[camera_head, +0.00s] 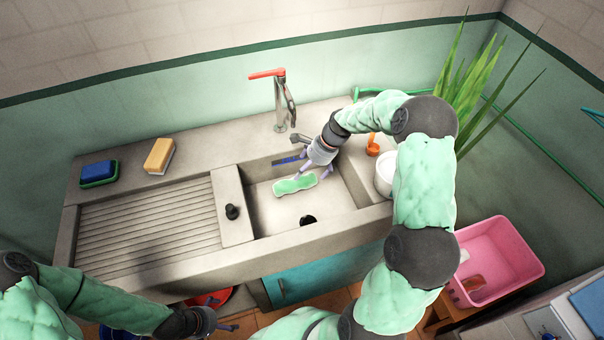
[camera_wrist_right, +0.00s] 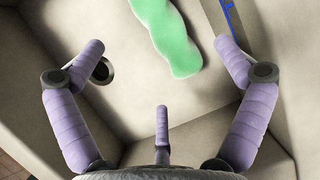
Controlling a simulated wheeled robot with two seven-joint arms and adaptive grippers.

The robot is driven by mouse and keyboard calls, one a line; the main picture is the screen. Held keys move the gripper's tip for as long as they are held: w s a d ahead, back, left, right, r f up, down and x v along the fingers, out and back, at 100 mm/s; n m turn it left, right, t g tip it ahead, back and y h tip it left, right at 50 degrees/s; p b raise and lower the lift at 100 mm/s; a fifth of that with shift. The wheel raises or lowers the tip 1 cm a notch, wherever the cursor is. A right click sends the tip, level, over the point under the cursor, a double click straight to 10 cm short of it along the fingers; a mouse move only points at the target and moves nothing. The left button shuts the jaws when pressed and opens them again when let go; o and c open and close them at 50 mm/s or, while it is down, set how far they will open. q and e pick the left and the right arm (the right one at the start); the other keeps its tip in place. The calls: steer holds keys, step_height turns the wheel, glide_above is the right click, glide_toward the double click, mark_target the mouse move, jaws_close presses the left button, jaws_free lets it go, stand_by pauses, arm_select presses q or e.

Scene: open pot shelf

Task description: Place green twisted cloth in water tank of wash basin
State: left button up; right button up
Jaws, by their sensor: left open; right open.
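The green twisted cloth (camera_head: 294,184) lies on the floor of the wash basin's water tank (camera_head: 318,198), near its back left part. The cloth also shows in the right wrist view (camera_wrist_right: 168,36), ahead of the fingers and apart from them. My right gripper (camera_head: 308,172) is over the tank just above the cloth, fingers spread and empty; in the right wrist view its open fingers (camera_wrist_right: 160,62) frame bare basin floor. My left gripper (camera_head: 228,327) is low at the front, below the basin's front edge, open and empty.
A black drain (camera_head: 308,220) and a black stopper (camera_head: 232,211) are near the cloth. The red-handled faucet (camera_head: 284,100) stands behind the tank. A yellow sponge (camera_head: 160,155) and blue sponge (camera_head: 98,172) sit back left. A white container (camera_head: 384,172) and pink tub (camera_head: 497,262) are right.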

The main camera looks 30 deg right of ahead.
steer(key=shift+p+v, duration=0.3)
steer(key=shift+v, duration=1.2)
